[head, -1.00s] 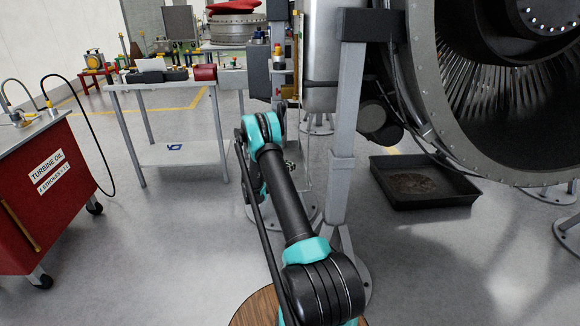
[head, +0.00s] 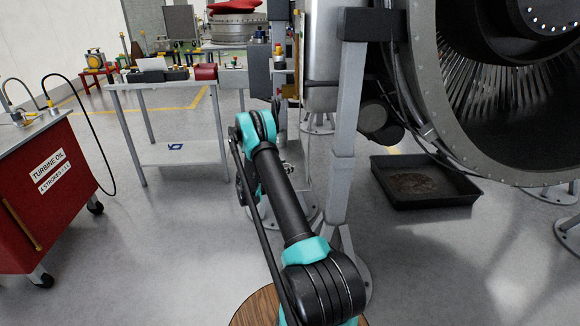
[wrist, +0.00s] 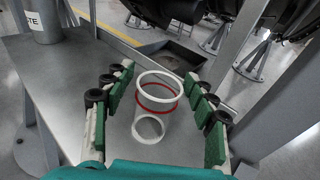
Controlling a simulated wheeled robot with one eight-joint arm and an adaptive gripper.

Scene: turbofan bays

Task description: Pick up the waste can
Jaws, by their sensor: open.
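A grey can (wrist: 43,20) with a white label, whose visible letters end in "TE", stands at the top left of the wrist view on a grey metal top (wrist: 55,75). Its upper part is cut off by the frame. My gripper (wrist: 160,95) is open, with green-padded fingers on both sides of a clear container with a white rim and a red band (wrist: 157,98). The can is outside the fingers, beyond the left one. I cannot tell whether the fingers touch the clear container. In the head view my gripper and the can cannot be made out.
A black drip tray (head: 425,190) lies on the floor beneath the large engine (head: 440,90). A grey post (head: 346,120) stands close to the right of my arm. A red turbine oil cart (head: 45,190) is at left, and a grey table (head: 165,88) behind. Floor between them is clear.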

